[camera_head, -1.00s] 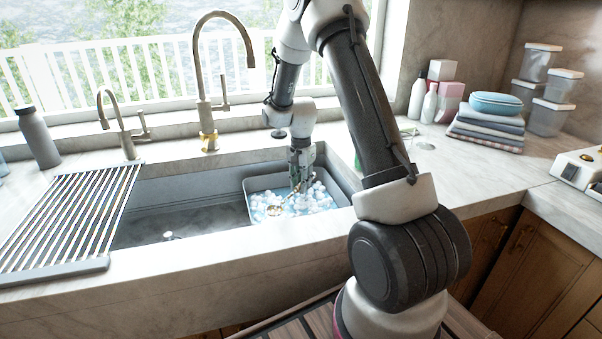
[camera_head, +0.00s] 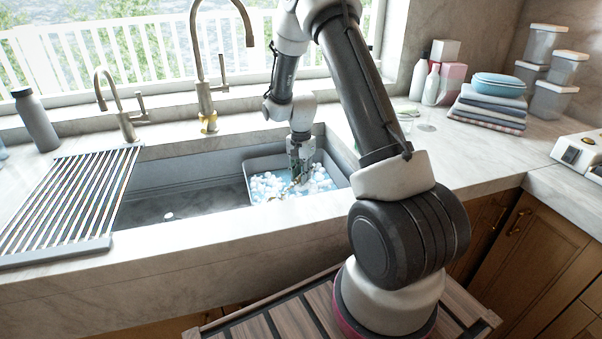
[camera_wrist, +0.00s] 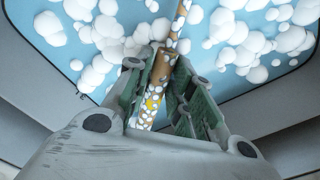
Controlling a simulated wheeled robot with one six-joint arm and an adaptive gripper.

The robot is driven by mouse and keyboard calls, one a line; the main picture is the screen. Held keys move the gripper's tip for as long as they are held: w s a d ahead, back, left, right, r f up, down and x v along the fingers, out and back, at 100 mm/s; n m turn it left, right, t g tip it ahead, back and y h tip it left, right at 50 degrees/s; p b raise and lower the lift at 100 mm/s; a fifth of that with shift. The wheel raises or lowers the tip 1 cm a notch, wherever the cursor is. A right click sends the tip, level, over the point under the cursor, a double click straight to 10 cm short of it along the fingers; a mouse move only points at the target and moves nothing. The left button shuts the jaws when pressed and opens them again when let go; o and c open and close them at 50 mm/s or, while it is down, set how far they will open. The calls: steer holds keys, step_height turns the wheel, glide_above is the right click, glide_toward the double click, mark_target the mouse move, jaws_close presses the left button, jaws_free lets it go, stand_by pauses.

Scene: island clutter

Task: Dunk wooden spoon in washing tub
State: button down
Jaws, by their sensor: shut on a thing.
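The washing tub (camera_head: 248,172) is a grey basin in the right part of the sink, holding blue water with white foam. My gripper (camera_head: 299,181) points down into the tub. In the wrist view my gripper (camera_wrist: 166,100) is shut on the wooden spoon (camera_wrist: 158,80), whose brown handle runs between the fingers and is speckled with white foam. The spoon's far part reaches among the foam clumps over the blue water (camera_wrist: 190,75). Its bowl cannot be made out clearly in either view.
A tall brass tap (camera_head: 205,85) and a smaller tap (camera_head: 125,120) stand behind the sink. A striped drying rack (camera_head: 70,205) covers the left side. Folded towels (camera_head: 487,110), bottles (camera_head: 431,85) and clear containers (camera_head: 553,95) stand at the right.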

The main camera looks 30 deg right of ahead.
mark_target(298, 183)
steer(key=shift+f, duration=1.95)
steer(key=shift+a, duration=0.6)
steer(key=shift+d, duration=1.2)
steer(key=shift+a, duration=1.2)
